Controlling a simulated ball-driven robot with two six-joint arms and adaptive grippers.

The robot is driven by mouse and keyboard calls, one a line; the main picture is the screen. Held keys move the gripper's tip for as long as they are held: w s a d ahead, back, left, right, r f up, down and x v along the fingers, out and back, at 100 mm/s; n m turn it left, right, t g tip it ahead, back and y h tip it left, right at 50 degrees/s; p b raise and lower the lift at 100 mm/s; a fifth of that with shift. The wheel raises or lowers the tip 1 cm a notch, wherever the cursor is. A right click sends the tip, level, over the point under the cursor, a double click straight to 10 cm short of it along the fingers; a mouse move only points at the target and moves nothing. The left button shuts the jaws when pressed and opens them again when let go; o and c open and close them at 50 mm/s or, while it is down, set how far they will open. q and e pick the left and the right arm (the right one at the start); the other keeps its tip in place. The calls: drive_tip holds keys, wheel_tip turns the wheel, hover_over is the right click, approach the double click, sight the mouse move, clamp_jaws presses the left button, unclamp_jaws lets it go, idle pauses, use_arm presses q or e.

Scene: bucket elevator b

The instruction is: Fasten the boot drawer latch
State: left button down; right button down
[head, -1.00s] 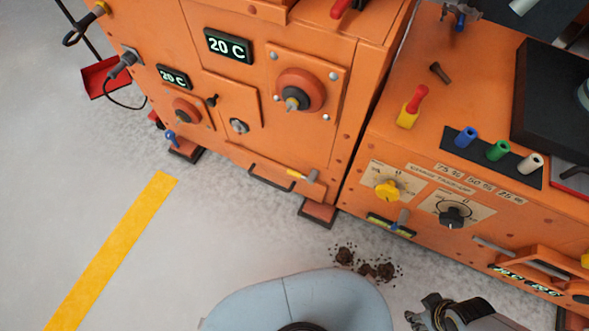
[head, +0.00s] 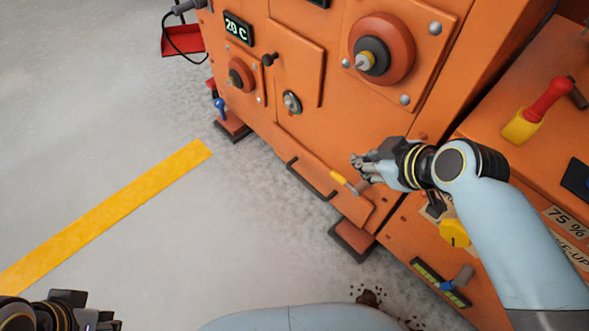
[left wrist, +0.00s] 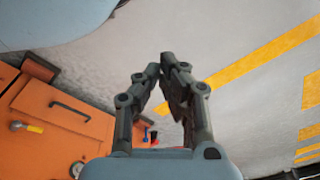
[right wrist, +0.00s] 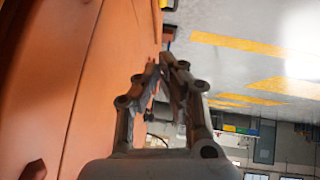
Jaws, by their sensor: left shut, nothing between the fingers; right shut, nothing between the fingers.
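The boot drawer (head: 320,180) is the low orange front with a dark bar handle (head: 308,180) on the orange machine. Its latch, a small lever with a yellow grip (head: 338,177) and grey end, sits right of the handle, slanting. My right gripper (head: 358,167) is shut and empty, its fingertips just right of and slightly above the latch in the head view. I cannot tell whether it touches. My left gripper (head: 88,312) is shut and empty at the lower left, far from the drawer. The left wrist view also shows the latch (left wrist: 20,126) and drawer handle (left wrist: 70,107).
Above the drawer are a panel with a knob (head: 291,102) and a large red-rimmed dial (head: 382,48). A control cabinet with a yellow knob (head: 454,233) stands to the right. A foot (head: 352,240) sticks out below.

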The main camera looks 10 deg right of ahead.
sight(339, 176)
use_arm(q)
drive_tip(key=shift+s+f, duration=0.15)
use_arm(e)
drive_tip(key=shift+f, duration=0.1)
